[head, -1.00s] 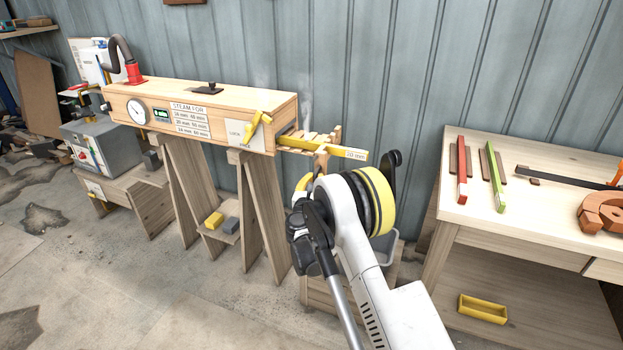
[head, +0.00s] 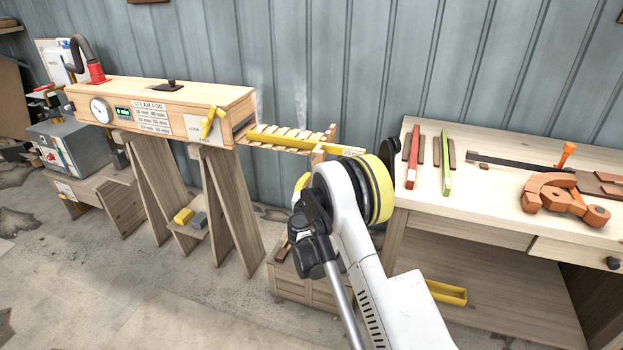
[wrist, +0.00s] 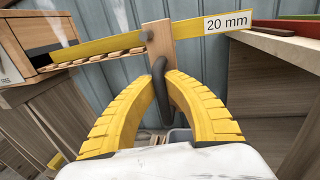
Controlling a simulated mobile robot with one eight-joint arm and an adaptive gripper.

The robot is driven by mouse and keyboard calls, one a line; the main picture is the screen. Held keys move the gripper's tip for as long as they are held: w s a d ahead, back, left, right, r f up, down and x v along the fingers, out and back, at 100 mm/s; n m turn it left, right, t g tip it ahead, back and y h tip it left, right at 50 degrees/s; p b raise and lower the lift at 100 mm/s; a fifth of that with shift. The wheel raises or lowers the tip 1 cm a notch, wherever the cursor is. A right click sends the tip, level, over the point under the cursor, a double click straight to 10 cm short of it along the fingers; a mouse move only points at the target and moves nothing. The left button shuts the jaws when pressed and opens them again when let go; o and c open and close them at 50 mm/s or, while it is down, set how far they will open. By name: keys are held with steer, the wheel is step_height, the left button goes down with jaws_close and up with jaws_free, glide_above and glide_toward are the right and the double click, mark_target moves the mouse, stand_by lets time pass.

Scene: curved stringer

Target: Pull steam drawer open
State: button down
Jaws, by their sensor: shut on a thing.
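The steam drawer (head: 292,138) is a slatted wooden rack sticking out of the right end of the wooden steam box (head: 160,110). A yellow strip lies along it, and its "20 mm" label shows in the wrist view (wrist: 227,22). The drawer's upright wooden front (wrist: 158,48) carries a dark curved handle (wrist: 160,85). My gripper (wrist: 165,80) has yellow fingers shut on this handle. In the head view my arm hides the fingertips and the handle.
A workbench (head: 470,215) stands to the right, with red and green strips and orange clamps on top. A yellow tray (head: 446,292) sits on its lower shelf. A wooden crate (head: 300,285) is on the floor below the drawer. Open floor lies at the front left.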

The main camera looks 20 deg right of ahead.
steer(key=c, duration=1.4)
jaws_free()
steer(key=v, duration=0.7)
steer(key=shift+s+a, duration=0.15)
steer(key=shift+s, duration=0.1)
